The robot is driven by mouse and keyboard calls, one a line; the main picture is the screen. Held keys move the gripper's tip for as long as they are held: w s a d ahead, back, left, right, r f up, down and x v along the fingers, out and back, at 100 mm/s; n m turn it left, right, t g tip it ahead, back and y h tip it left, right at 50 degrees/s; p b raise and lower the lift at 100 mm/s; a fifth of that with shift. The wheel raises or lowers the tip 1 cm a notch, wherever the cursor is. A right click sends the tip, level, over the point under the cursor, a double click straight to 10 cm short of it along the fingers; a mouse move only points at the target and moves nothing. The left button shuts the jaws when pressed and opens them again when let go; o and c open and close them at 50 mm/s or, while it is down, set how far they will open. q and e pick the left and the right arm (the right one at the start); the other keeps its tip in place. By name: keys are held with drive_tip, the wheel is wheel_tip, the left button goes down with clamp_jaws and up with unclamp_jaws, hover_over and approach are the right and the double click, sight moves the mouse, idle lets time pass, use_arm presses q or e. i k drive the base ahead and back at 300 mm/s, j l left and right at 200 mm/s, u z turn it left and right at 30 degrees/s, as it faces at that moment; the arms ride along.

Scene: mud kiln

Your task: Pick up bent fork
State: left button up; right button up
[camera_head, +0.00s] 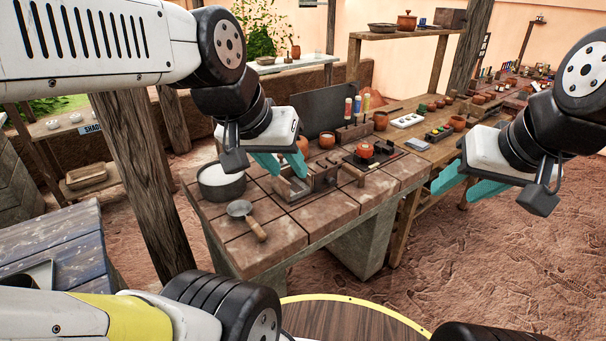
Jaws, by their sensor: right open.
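I cannot make out a bent fork in this view; it may be hidden or too small to tell. My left gripper (292,176) is over the tiled worktop (285,228), in front of a metal box-like fixture (322,181). Its two teal fingers are apart, with nothing visible between them. My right gripper (452,196) hangs to the right of the worktop, in front of the wooden bench. Its teal fingers are open and empty.
An orange pot (364,150) sits on a dark burner towards the right. A wooden post (146,185) stands left. The worktop's front right is clear.

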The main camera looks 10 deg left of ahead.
sight(358, 174)
drive_tip(key=i+l, duration=0.2)
drive_tip(key=i, duration=0.3)
drive_tip(key=i+l, duration=0.2)
drive_tip(key=i, duration=0.25)
drive_tip(key=l+z, duration=0.05)
